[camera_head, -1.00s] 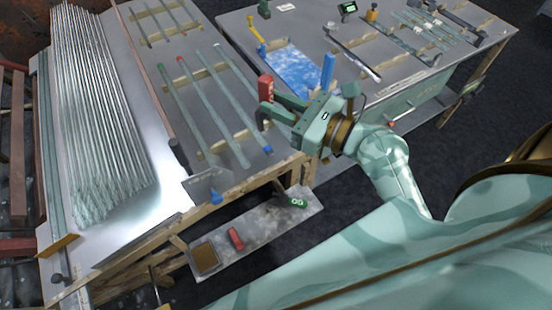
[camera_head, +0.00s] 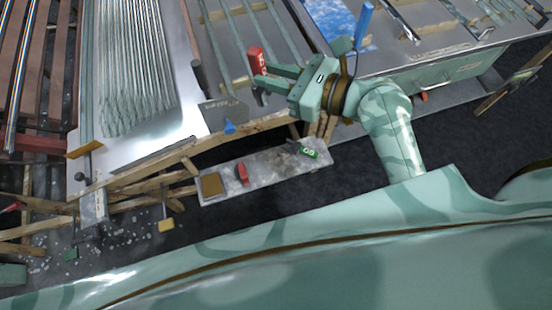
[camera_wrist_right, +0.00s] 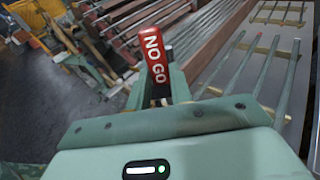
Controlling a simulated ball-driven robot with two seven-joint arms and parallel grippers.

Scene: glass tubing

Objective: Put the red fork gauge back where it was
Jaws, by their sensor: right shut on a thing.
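The red fork gauge (camera_head: 257,60) is held in my right gripper (camera_head: 263,74), above the near edge of the rod table. In the wrist view the gauge (camera_wrist_right: 154,52) stands up between the fingers, its red face reading "NO GO". The gripper is shut on its lower part, which the fingers partly hide. On the low grey shelf (camera_head: 270,166) lie a green gauge (camera_head: 307,152), a small red piece (camera_head: 242,174) and a brown square pad (camera_head: 212,184). My left gripper is out of view.
Several glass tubes (camera_head: 240,45) lie on the table beyond the gripper. A blue block (camera_head: 230,127) sits at that table's near edge. A wooden frame (camera_head: 190,149) stands between the table and the shelf. A blue upright (camera_head: 363,25) rises behind the gripper.

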